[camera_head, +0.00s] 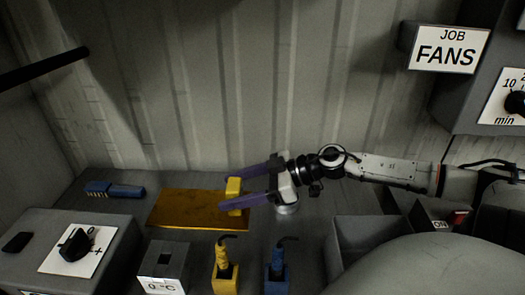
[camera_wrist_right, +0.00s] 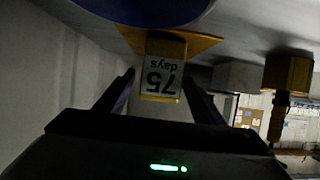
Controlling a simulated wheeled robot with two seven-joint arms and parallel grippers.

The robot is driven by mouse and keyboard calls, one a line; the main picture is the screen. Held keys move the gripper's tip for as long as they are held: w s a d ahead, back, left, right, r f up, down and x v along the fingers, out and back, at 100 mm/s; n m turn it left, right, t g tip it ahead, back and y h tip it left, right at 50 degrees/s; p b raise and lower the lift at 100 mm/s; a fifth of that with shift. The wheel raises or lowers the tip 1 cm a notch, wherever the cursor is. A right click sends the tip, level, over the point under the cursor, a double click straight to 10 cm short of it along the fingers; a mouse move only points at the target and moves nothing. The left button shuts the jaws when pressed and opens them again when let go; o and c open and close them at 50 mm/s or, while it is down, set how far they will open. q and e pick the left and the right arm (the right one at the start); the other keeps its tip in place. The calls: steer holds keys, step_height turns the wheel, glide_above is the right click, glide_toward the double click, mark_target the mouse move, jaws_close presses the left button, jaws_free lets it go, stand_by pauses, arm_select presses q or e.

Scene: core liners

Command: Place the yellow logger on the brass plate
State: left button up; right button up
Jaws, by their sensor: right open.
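The yellow logger (camera_head: 234,187) is a small upright block at the right end of the flat brass plate (camera_head: 180,208); it appears to stand on the plate. My right gripper (camera_head: 232,193) has its purple fingers apart, one on the far side and one on the near side of the logger. The near finger hides part of it. My left gripper is not in view.
A blue block (camera_head: 120,190) lies left of the plate. In front stand a grey "0 °C" box (camera_head: 162,263), a yellow corded holder (camera_head: 224,280) and a blue one (camera_head: 277,275). A dial box (camera_head: 105,225) is at left, a grey bin (camera_head: 360,233) at right. A corrugated wall stands behind.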

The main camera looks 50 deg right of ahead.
steer(key=p+v, duration=0.2)
steer(key=v, duration=0.5)
steer(key=shift+r+p, duration=0.1)
steer(key=shift+p, duration=0.2)
steer(key=shift+s+d+r, duration=0.15)
steer(key=shift+s+d, duration=0.2)
steer(key=shift+s, duration=0.05)
